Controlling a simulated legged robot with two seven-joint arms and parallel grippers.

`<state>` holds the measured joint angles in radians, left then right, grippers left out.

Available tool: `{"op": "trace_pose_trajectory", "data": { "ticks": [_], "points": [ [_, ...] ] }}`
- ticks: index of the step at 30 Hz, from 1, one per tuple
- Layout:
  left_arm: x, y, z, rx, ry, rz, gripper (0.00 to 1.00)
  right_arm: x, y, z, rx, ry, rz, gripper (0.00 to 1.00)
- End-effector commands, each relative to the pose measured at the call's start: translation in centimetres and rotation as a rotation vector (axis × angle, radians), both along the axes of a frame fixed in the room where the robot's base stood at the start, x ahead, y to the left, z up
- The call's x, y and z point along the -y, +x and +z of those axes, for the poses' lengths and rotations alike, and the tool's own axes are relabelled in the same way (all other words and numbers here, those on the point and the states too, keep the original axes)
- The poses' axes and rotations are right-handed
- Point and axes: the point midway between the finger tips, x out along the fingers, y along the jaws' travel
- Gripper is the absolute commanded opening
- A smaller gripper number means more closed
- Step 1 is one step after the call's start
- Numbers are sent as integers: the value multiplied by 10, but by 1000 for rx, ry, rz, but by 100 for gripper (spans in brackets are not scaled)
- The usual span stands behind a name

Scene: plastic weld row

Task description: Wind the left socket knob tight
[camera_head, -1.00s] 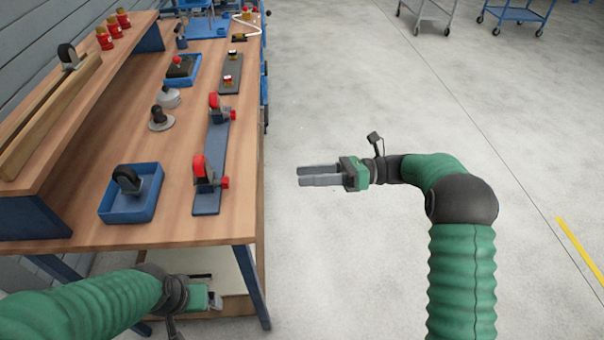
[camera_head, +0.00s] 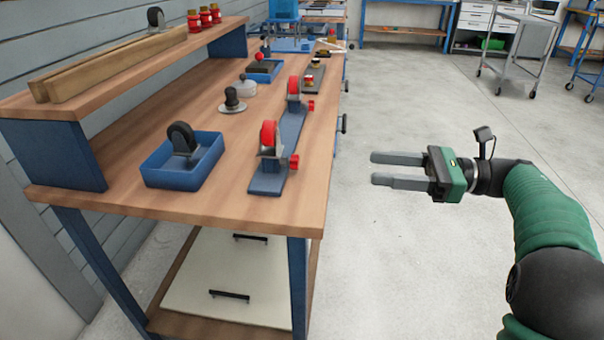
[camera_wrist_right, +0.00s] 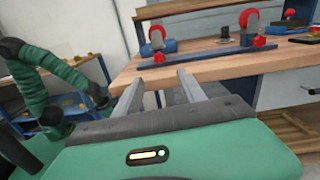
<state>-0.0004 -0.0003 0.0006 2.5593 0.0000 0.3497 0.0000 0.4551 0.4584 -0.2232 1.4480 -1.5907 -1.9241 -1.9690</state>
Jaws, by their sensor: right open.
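A narrow blue plate (camera_head: 268,186) lies along the right edge of the bench. It carries two sockets with red-wheeled casters: the near wheel (camera_head: 269,134) and the far wheel (camera_head: 293,87). The near socket has a red side knob (camera_head: 294,161), and the far one has a red knob (camera_head: 311,105). In the right wrist view the knobs face the camera: left knob (camera_wrist_right: 158,57) and right knob (camera_wrist_right: 259,42). My right gripper (camera_head: 373,168) is open and empty, apart from the bench, over the floor to its right. My left arm (camera_wrist_right: 62,68) shows in the wrist view; its gripper is not clear.
A blue tray (camera_head: 184,178) with a black-wheeled caster (camera_head: 182,138) stands left of the plate. A raised shelf (camera_head: 120,65) runs along the wall. The floor (camera_head: 430,115) between bench and right arm is clear.

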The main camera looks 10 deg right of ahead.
Motion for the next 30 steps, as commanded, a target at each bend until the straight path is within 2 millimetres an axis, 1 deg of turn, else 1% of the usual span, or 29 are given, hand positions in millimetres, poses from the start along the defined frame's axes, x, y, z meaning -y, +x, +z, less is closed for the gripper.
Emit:
{"op": "trace_pose_trajectory", "data": {
  "ticks": [1,6,12,15,19,26,27,30],
  "points": [
    [0,0,-10,0,0,0,84,-14,3,-4,4,-1,5,48],
    [0,0,-27,-1,0,1,84,-59,17,-5,2,-2,7,48],
    [-1,0,-44,-1,0,1,84,-103,33,-4,1,-1,4,48],
    [-1,-1,-49,-1,0,1,84,-119,38,-3,1,-1,4,48],
    [-1,-1,-51,-1,0,1,84,-129,42,-1,0,0,2,48],
    [-1,-1,-50,-1,0,1,84,-130,42,0,-1,0,1,48],
    [-1,-1,-50,-1,0,1,84,-130,42,0,-1,0,1,46],
    [-1,-1,-50,-1,0,1,84,-130,42,0,-1,0,1,33]
  ]
}}
